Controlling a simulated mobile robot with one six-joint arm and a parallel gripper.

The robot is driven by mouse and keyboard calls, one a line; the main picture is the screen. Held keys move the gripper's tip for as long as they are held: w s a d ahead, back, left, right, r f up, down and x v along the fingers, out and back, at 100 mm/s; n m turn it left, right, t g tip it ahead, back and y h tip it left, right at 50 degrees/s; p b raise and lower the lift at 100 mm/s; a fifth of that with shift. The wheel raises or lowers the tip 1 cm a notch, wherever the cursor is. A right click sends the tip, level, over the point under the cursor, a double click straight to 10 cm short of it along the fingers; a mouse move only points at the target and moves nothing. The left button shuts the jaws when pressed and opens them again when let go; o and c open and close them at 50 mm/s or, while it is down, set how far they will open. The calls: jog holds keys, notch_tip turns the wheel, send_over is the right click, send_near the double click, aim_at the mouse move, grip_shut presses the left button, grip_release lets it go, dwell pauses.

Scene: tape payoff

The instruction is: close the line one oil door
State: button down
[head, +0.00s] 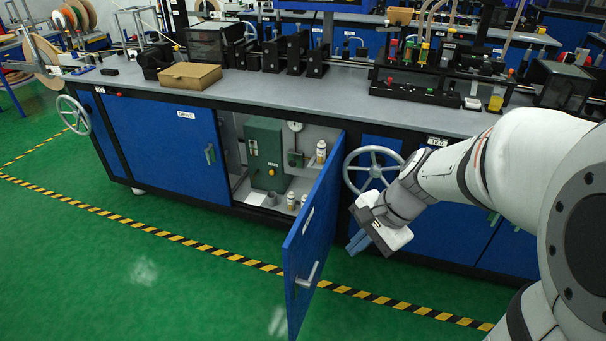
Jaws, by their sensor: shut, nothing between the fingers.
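The blue oil door (312,240) stands wide open, swung out from the bench toward the viewer, hinged on its right side. Its grey lever handle (308,276) is on the face turned to the right. The open cabinet (233,160) holds a green unit (265,153), a round gauge and several small bottles and cups. My gripper (359,244) is shut and empty. It is to the right of the door, in front of the bench, apart from the door and its handle. The door hides the lower right of the cabinet.
A handwheel (372,168) sits on the bench front beside my gripper. A closed blue door labelled DRIVE (170,140) is left of the cabinet. A second handwheel (73,115) is at the far left. Green floor with a striped line (200,246) is clear in front.

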jog(key=w+f+m+t+y+b, duration=0.2)
jog(key=w+f+m+y+b, duration=0.3)
jog(key=w+f+m, duration=0.65)
jog(key=h+b, duration=0.1)
jog(key=b, duration=0.3)
send_near(298, 252)
notch_tip(298, 252, down, 4)
jog(key=a, duration=0.3)
jog(key=shift+w+a+r, duration=0.25)
jog(key=shift+w, duration=0.15)
jog(key=shift+w+a, duration=0.2)
jog(key=shift+a, duration=0.2)
